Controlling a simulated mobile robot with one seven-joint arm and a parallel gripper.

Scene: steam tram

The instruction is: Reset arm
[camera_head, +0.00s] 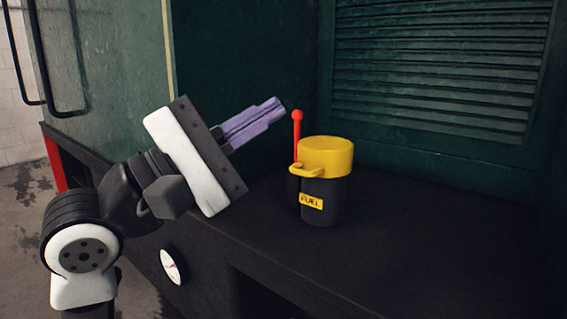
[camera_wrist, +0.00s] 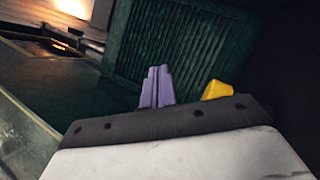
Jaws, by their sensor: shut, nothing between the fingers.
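My gripper (camera_head: 275,106) is raised above the dark counter, tilted up to the right, with its purple fingers shut and empty. The fingers (camera_wrist: 157,88) also show shut in the wrist view. A black and yellow fuel can (camera_head: 325,185) with a "FUEL" label stands upright on the counter, right of and below the fingertips and apart from them. Its yellow top (camera_wrist: 216,90) shows in the wrist view, partly hidden by the gripper body. A red lever with a ball end (camera_head: 297,117) rises just behind the can, its lower part hidden.
The dark counter (camera_head: 420,245) is clear to the right of the can. A green wall with a louvred panel (camera_head: 440,70) stands behind. A round white gauge (camera_head: 173,265) is on the counter's front. A black handrail (camera_head: 42,60) is at the far left.

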